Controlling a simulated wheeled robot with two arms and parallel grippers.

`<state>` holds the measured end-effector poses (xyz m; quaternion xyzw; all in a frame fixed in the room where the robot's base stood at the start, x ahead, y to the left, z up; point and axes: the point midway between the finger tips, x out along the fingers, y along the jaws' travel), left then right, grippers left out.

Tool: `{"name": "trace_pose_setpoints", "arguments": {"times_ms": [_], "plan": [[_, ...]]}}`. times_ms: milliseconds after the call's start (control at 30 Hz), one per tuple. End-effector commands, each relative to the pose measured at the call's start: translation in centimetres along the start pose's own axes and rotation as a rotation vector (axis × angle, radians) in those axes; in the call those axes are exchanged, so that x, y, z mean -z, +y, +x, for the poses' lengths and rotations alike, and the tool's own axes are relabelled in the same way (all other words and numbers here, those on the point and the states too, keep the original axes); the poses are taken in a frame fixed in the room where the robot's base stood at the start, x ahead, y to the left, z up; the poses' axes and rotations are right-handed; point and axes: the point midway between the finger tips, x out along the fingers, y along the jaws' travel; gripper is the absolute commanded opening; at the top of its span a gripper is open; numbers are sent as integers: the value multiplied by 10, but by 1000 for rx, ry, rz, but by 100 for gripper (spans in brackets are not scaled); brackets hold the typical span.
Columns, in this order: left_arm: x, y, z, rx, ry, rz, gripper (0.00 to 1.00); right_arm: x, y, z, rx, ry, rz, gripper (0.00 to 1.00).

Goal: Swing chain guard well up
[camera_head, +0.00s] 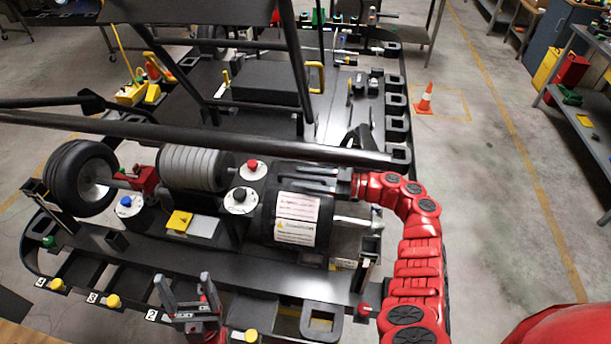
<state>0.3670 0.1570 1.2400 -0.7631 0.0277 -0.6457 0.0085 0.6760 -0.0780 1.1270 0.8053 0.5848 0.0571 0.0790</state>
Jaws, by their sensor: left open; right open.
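The chain guard appears to be the black rounded cover (296,219) with white and yellow warning labels, right of centre on the kart's rear. It looks lowered over the machinery beneath, which it hides. My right gripper (322,178) is at the guard's upper right edge, its arm reaching up from the lower right. Its dark fingers blend into the dark parts there; I cannot tell whether they touch the guard. It is open. My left gripper (184,290) is open and empty at the bottom, fingers pointing up, in front of the kart's rear edge and apart from the guard.
A black frame tube (240,140) crosses just behind the guard. A red knob (252,165), a black knob (240,194) and a yellow block (179,221) lie to its left. A rear wheel (82,178) is further left. The floor right of the kart is open around an orange cone (425,99).

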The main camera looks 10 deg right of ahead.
Motion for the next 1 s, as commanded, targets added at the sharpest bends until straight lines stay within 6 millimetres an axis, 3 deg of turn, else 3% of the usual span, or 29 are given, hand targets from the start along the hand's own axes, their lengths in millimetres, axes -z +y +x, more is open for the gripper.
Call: {"name": "trace_pose_setpoints", "arguments": {"times_ms": [167,400,1000], "plan": [[0,0,0,0,0,0,74,0,0,0,1,0,0,43],[0,0,0,0,0,0,74,0,0,0,1,1,0,0],[0,0,0,0,0,0,74,1,0,0,1,2,-1,0]]}}
